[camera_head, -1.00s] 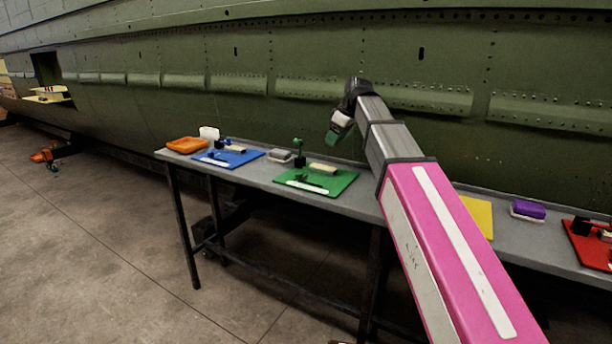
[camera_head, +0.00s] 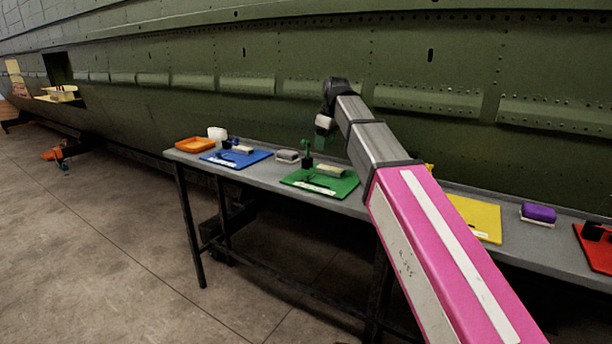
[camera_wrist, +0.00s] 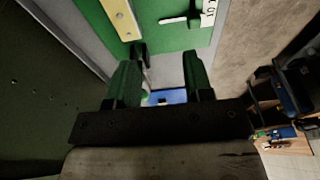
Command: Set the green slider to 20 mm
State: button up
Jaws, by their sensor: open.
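The green board (camera_head: 347,186) lies on the bench. The green slider's setting cannot be read. In the wrist view my gripper (camera_wrist: 162,62) has two green fingers, apart and empty.
The grey bench (camera_head: 262,180) also holds a blue board (camera_head: 255,157), an orange tray (camera_head: 194,144), a grey block (camera_head: 287,156), a yellow board (camera_head: 478,218), a purple block (camera_head: 538,213) and a red board (camera_head: 597,248). The green fuselage wall (camera_head: 290,60) rises close behind.

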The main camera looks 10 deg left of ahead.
jog(key=h, duration=0.2)
send_near(306, 175)
jog(key=shift+g, duration=0.3)
jog(key=f, duration=0.9)
jog(key=shift+w+a+f, duration=0.1)
jog(key=shift+w+f, duration=0.2)
jog(key=shift+f, duration=0.05)
grip_shut()
